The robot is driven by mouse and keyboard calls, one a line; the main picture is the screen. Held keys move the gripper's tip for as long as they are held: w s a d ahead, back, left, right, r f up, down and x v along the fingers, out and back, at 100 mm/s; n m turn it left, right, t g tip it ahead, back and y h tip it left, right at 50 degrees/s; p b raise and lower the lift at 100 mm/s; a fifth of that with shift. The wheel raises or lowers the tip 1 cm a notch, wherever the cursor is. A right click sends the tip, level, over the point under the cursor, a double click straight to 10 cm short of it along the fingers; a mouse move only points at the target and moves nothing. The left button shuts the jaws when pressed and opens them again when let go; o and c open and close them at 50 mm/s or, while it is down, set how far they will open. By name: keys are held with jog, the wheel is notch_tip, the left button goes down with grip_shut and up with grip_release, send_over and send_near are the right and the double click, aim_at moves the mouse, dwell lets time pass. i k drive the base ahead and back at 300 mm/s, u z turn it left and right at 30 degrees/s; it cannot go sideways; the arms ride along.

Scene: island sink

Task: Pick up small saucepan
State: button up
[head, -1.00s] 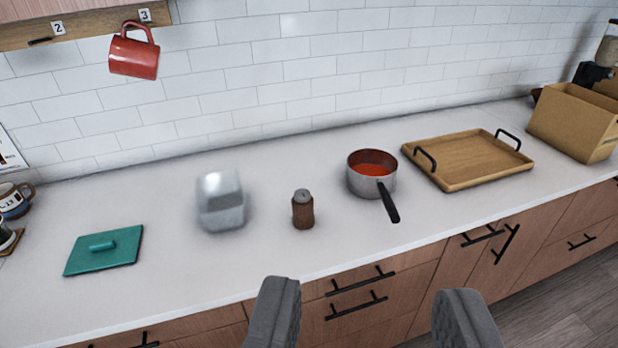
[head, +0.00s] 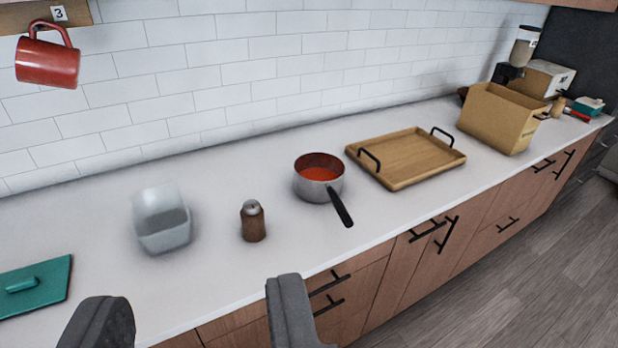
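The small saucepan (head: 312,190) is silver with red contents and stands upright on the white counter. Its black handle (head: 340,206) points toward the counter's front edge. My gripper (head: 190,325) is open and empty at the bottom of the view, in front of the counter and left of the saucepan. Its two grey fingers are wide apart and touch nothing.
A wooden pepper mill (head: 253,222) and a clear container (head: 162,222) stand left of the saucepan. A wooden tray (head: 405,165) lies close on its right. A cardboard box (head: 500,118) is farther right. A red mug (head: 48,62) hangs at upper left. A teal lid (head: 38,285) lies left.

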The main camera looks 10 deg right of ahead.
aim_at(318, 176)
jog(key=i, duration=0.9)
jog(key=z, duration=0.1)
